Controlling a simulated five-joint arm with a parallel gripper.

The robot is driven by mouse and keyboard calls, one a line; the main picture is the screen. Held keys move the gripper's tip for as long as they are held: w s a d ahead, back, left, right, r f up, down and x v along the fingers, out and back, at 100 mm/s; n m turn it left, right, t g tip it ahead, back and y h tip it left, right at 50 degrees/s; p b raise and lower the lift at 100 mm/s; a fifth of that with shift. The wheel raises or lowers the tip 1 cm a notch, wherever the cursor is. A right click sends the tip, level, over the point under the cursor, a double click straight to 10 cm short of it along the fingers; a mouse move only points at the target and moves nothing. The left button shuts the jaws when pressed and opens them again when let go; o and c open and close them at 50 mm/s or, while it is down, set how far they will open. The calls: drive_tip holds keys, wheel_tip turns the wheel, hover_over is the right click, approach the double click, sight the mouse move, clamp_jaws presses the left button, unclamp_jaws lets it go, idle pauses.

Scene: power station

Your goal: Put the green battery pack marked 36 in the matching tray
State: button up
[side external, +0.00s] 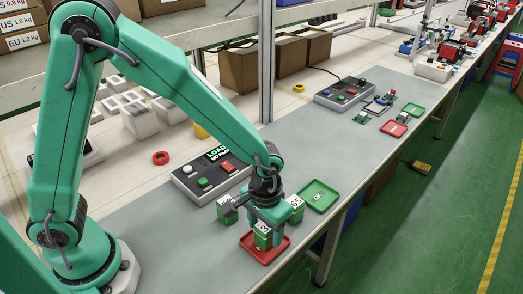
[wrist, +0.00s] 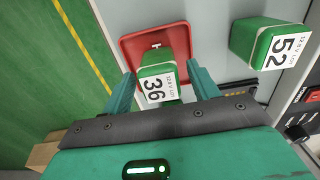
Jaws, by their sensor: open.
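The green battery pack marked 36 (wrist: 157,78) has a white top label and shows between my fingers in the wrist view. In the side view this pack (side external: 262,237) appears to stand upright in the red tray (side external: 277,252), below my gripper (side external: 266,220). The red tray (wrist: 181,33) also shows in the wrist view, its lettering partly hidden by the pack. My gripper (wrist: 160,72) is open, with a finger on either side of the pack and visible gaps to it. A green tray (side external: 326,193) marked OK lies to the right, empty.
A pack marked 52 (wrist: 272,44) stands close beside the red tray. In the side view, one pack (side external: 227,209) is left of my gripper and another (side external: 296,204) right of it. A grey control box (side external: 207,180) with buttons and a display stands behind. The bench edge is near.

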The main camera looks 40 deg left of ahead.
sight(265, 226)
wheel_tip(265, 226, up, 11)
idle(0.5)
idle(0.5)
drive_tip(key=s+a+r+t, duration=0.2)
drive_tip(key=s+a+r, duration=0.3)
drive_tip(key=a, duration=0.4)
drive_tip(key=s+a+r+t, duration=0.3)
drive_tip(key=s+a+r, duration=0.2)
drive_tip(key=a, duration=0.4)
drive_tip(key=shift+s+r+t, duration=0.2)
drive_tip(key=shift+s+t, duration=0.1)
drive_tip(key=shift+s, duration=0.2)
idle(0.5)
